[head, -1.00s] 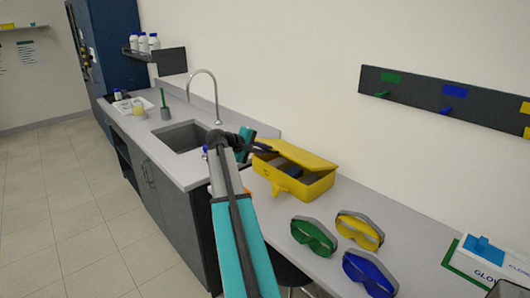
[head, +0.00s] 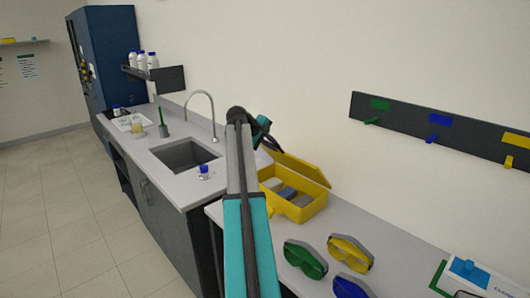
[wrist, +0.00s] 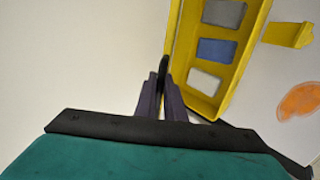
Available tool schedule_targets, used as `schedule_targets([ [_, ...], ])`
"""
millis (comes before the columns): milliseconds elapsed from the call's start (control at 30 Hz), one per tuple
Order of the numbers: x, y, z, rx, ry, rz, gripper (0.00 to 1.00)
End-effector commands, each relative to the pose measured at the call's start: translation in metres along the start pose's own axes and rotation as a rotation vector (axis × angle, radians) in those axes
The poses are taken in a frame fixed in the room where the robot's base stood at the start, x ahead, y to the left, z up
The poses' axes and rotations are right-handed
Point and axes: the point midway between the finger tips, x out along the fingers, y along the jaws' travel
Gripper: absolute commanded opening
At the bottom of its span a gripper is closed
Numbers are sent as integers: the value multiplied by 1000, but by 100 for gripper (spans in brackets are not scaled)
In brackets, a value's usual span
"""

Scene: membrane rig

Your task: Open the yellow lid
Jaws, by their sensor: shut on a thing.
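The yellow box (head: 307,210) stands on the grey counter with its yellow lid (head: 297,168) tilted up at the back, leaving the inside in view. In the wrist view the box (wrist: 251,50) holds a grey, a blue and a pale block in separate places. A yellow latch tab (wrist: 288,34) sticks out from its front side. My gripper (head: 272,146) is at the raised lid's upper left end, shut on the lid. In the wrist view its dark fingers (wrist: 162,80) are close together beside the box; the lid is mostly hidden there.
Green goggles (head: 304,259), yellow goggles (head: 350,251) and blue goggles (head: 350,287) lie to the right of the box. A sink (head: 184,155) with a tall tap and a small blue-capped bottle (head: 204,171) are to the left. The wall is close behind.

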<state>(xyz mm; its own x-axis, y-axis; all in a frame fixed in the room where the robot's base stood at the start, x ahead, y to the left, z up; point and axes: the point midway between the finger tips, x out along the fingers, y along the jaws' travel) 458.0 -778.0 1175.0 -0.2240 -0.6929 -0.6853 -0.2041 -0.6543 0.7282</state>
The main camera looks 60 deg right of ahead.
Motion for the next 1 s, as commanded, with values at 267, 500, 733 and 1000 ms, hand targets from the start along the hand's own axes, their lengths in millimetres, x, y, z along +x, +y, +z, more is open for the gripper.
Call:
schedule_targets([
  [267, 13, 41, 2, 5, 0, 3, 0],
  [500, 18, 52, 4, 6, 0, 3, 0],
  [733, 18, 52, 4, 6, 1, 3, 0],
  [1000, 18, 52, 4, 7, 0, 3, 28],
])
